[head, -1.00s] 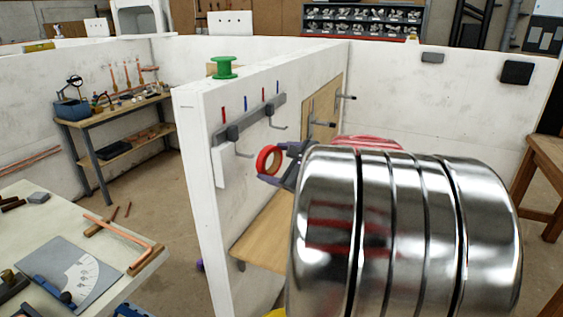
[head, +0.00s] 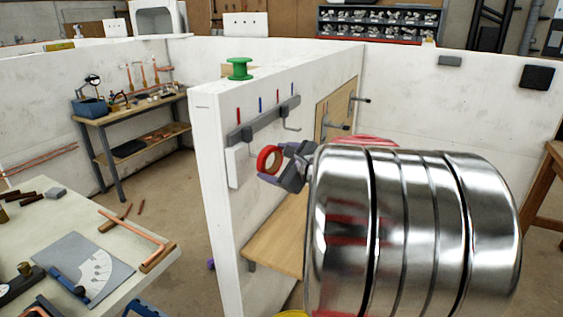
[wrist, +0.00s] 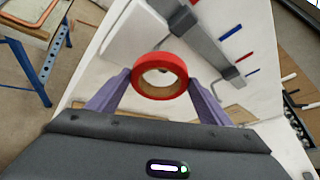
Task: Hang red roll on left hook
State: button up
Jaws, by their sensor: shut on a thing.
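My gripper (head: 281,164) is shut on the red roll (head: 264,160), a ring with an open centre. In the wrist view the red roll (wrist: 160,65) sits between the two purple fingertips (wrist: 160,80), its hole facing the camera. The hook rail (head: 264,119) is on the white partition just behind and above the roll. The left hook lies behind the roll and is largely hidden in the head view. The right hook (head: 292,127) shows bare. I cannot tell whether the roll touches the left hook.
A white box (head: 235,167) is on the partition left of the roll. A green spool (head: 239,69) stands on the partition top. A wooden shelf (head: 275,240) juts out below. A worktable (head: 130,255) with tools stands at the left.

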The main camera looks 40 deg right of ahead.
aim_at(265, 160)
jog(key=shift+w+a+f, duration=0.1)
jog(key=shift+w+a, duration=0.2)
jog(key=shift+w, duration=0.5)
jog(key=shift+w+a, duration=0.25)
jog(key=shift+w, duration=0.5)
jog(key=shift+w+a+f, duration=0.2)
jog(key=shift+w+f, duration=0.35)
jog(key=shift+f, duration=0.3)
jog(key=o, duration=1.2)
jog(key=shift+c, duration=0.2)
jog(key=shift+s, duration=0.1)
